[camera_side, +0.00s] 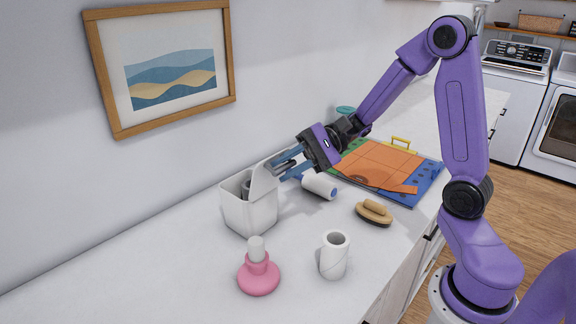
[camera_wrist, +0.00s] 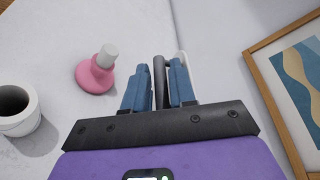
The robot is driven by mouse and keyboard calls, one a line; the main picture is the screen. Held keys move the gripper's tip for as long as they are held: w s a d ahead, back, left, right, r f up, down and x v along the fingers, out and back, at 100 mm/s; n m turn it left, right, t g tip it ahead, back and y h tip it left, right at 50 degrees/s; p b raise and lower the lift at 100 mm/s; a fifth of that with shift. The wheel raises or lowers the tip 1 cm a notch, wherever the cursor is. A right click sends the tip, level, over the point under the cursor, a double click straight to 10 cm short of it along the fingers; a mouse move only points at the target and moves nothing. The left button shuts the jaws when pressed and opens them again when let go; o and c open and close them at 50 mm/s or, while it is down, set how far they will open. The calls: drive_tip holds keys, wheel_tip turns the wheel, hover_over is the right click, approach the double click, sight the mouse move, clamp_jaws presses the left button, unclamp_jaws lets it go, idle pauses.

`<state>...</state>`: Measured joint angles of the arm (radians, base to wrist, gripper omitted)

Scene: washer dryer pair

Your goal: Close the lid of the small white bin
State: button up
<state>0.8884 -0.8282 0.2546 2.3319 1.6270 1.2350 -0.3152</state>
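The small white bin (camera_side: 249,212) stands on the white counter near the wall. Its lid (camera_side: 264,183) is raised, standing up on the bin's right side, with a grey shape showing inside the opening. My gripper (camera_side: 283,165) is at the lid's upper edge, reaching in from the right. Its two blue fingers are apart. In the wrist view my gripper (camera_wrist: 160,84) has a dark upright bar in the gap between the fingers, and a white edge shows behind the right finger. I cannot tell whether the fingers touch the lid.
A pink-based bottle (camera_side: 259,275) and a white cup (camera_side: 334,254) stand in front of the bin. A white roll (camera_side: 319,186), a wooden brush (camera_side: 374,212) and an orange and blue mat (camera_side: 385,168) lie to the right. A framed picture (camera_side: 165,70) hangs above.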

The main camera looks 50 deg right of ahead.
clamp_jaws()
drive_tip(key=shift+w, duration=0.1)
drive_tip(key=shift+w+r+m+g, duration=0.4)
drive_tip(key=shift+w+r+m, duration=0.15)
drive_tip(key=shift+w, duration=0.25)
drive_tip(key=w+f+m+g, duration=0.3)
drive_tip(key=w+m, duration=0.1)
drive_tip(key=w, duration=0.3)
drive_tip(key=w+f+m+g, duration=0.2)
drive_tip(key=w+f+m, duration=0.2)
drive_tip(key=w, duration=0.4)
drive_tip(key=shift+w+a+g+h, duration=0.15)
drive_tip(key=shift+w+g+h, duration=0.1)
drive_tip(key=shift+g+h, duration=0.15)
